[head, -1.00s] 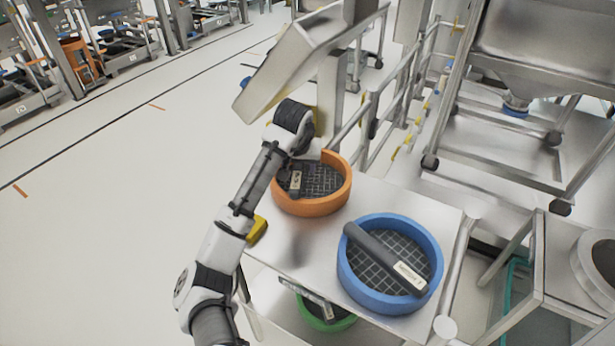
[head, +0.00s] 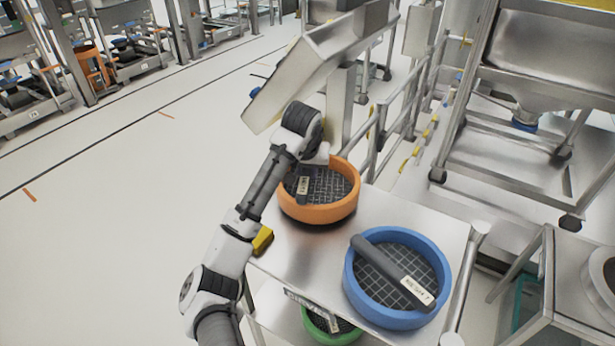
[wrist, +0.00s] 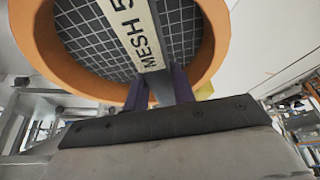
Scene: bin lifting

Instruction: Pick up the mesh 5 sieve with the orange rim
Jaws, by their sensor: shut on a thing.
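The sieve with the orange rim (head: 318,212) is at the far end of the steel table in the head view, with a dark shadow under it. It seems to hang slightly above the top. In the wrist view its orange rim (wrist: 216,38) surrounds a black mesh, and a crossbar labelled "MESH 5" (wrist: 147,45) spans it. My gripper (wrist: 160,90) is shut on this crossbar, a finger on each side. In the head view my wrist hides the fingers.
A blue-rimmed sieve (head: 352,285) with a labelled crossbar lies on the near part of the steel table (head: 300,250). A green-rimmed sieve (head: 318,335) sits on the shelf below. Metal railings (head: 400,135) stand behind the table. Open floor lies to the left.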

